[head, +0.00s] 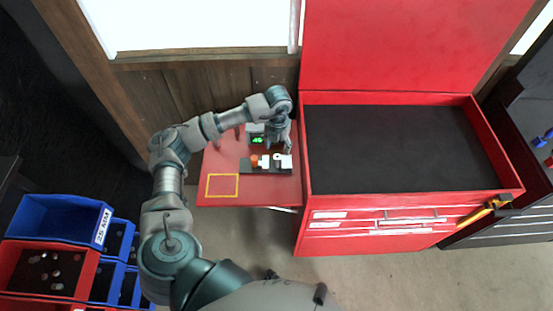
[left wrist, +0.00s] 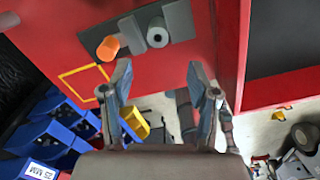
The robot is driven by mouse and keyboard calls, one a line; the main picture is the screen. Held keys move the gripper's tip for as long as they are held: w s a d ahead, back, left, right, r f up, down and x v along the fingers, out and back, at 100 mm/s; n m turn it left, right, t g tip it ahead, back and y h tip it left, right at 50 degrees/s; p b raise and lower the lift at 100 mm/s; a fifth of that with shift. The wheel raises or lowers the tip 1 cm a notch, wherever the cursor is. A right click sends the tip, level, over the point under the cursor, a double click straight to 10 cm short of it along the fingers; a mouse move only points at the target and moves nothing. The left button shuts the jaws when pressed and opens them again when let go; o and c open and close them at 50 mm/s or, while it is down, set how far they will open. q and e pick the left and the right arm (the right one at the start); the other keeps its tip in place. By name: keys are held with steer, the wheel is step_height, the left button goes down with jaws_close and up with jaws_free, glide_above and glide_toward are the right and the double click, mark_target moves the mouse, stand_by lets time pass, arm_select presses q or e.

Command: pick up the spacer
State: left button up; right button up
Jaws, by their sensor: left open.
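A white cylinder with a dark hole, which looks like the spacer (head: 277,159), sits on a dark mat (head: 245,165) on the red side table. It also shows in the left wrist view (left wrist: 157,36), beyond the fingertips. In the head view my left gripper (head: 279,147) is just behind the spacer; the fingertips are too small to judge contact. My right gripper is not in view.
A small device with a green display (head: 257,138) stands behind the mat. A yellow square outline (head: 222,185) marks bare table at front left. The red tool cart (head: 400,198) rises directly right of the table. Blue bins (head: 60,217) stand at the lower left.

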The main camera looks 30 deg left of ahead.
mark_target(277, 157)
arm_select(q)
steer(key=f, duration=0.3)
steer(key=shift+w+d, duration=0.2)
steer(key=shift+w, duration=0.2)
steer(key=shift+s+a+f, duration=0.1)
steer(key=shift+f, duration=0.4)
steer(key=f, duration=0.2)
steer(key=a+f+p, duration=0.1)
steer(key=f, duration=0.1)
steer(key=shift+f, duration=0.5)
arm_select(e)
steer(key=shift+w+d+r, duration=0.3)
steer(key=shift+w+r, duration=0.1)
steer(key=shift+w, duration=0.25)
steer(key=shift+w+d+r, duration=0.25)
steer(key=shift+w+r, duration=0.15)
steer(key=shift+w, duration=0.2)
arm_select(q)
steer(key=shift+d, duration=0.2)
jaws_close()
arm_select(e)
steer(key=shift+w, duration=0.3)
